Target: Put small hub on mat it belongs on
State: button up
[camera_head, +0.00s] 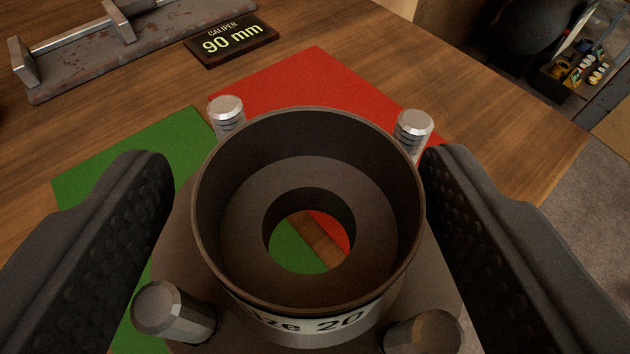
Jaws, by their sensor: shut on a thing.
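A grey-brown metal hub (240,200) fills the middle of the view, with a deep round cup, a hole through its centre and several bolts around it. Its front label is partly cut off and reads "ize 20". My gripper (298,190) has one dark ribbed finger on each side of the hub and is shut on it. The hub is above the table; through its hole I see green, bare wood and red. A red mat (310,80) lies behind the hub. A green mat (95,178) lies to the left and partly under it. The hub hides much of both mats.
A sign (232,40) reading "CALIPER 90 mm" stands behind on the wooden table (515,130). A rusty metal caliper (95,50) lies at the back left. The table's right edge drops to a grey floor. A bin of small items (582,65) is beyond at the upper right.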

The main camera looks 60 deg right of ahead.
aim_at(339, 132)
jog(key=w+d+b, duration=0.1)
jog(key=w+d, duration=0.2)
jog(key=d, duration=0.3)
jog(key=w+d+f+b, duration=0.1)
jog(key=w+d, duration=0.3)
jog(key=d, duration=0.2)
jog(key=shift+w+f+b, duration=0.1)
jog(key=shift+f+b, duration=0.4)
jog(key=shift+f, duration=1.4)
jog(key=shift+c, duration=0.2)
jog(key=o, duration=1.9)
jog(key=shift+a, duration=0.1)
jog(key=shift+c, duration=0.2)
jog(key=p+v, duration=0.1)
jog(key=v, duration=0.9)
jog(key=shift+s+a+r+p, duration=0.2)
jog(key=shift+s+p, duration=0.1)
jog(key=shift+p, duration=0.05)
jog(key=shift+s+a+r, duration=0.15)
jog(key=shift+s+a, duration=0.2)
jog(key=shift+a, duration=0.2)
